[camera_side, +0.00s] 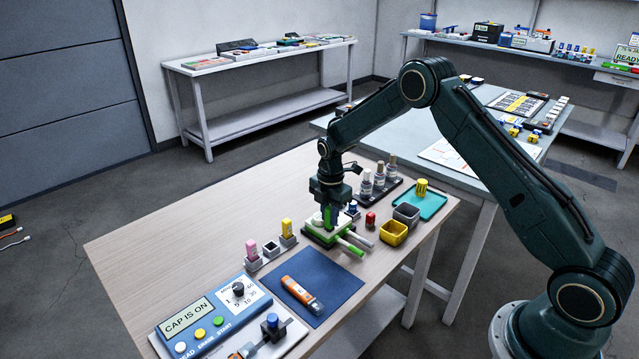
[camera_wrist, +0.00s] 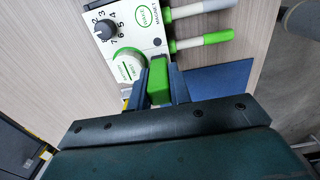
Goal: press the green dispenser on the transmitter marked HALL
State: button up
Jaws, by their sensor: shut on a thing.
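My gripper (camera_side: 329,221) is shut on a green block-shaped dispenser (camera_wrist: 159,84), with a blue-grey finger on each side of it. It points down over a white and green unit (camera_side: 318,242). In the wrist view this unit (camera_wrist: 140,13) shows a numbered dial and a round green-and-white pad (camera_wrist: 128,66) beside the fingers. I cannot tell whether the dispenser touches it. An orange and white transmitter (camera_side: 302,294) lies on the blue mat (camera_side: 328,273), apart from my gripper. No HALL marking is readable.
Pink (camera_side: 251,249) and yellow (camera_side: 286,227) blocks stand in holders nearby. Yellow (camera_side: 393,233) and grey (camera_side: 406,214) bins and a red piece (camera_side: 370,219) stand right. A blue panel (camera_side: 212,315) reads CAP IS ON. The table's left is clear.

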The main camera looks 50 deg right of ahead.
jog(key=shift+r, duration=0.1)
jog(key=shift+r, duration=3.9)
jog(key=shift+w+a, duration=0.1)
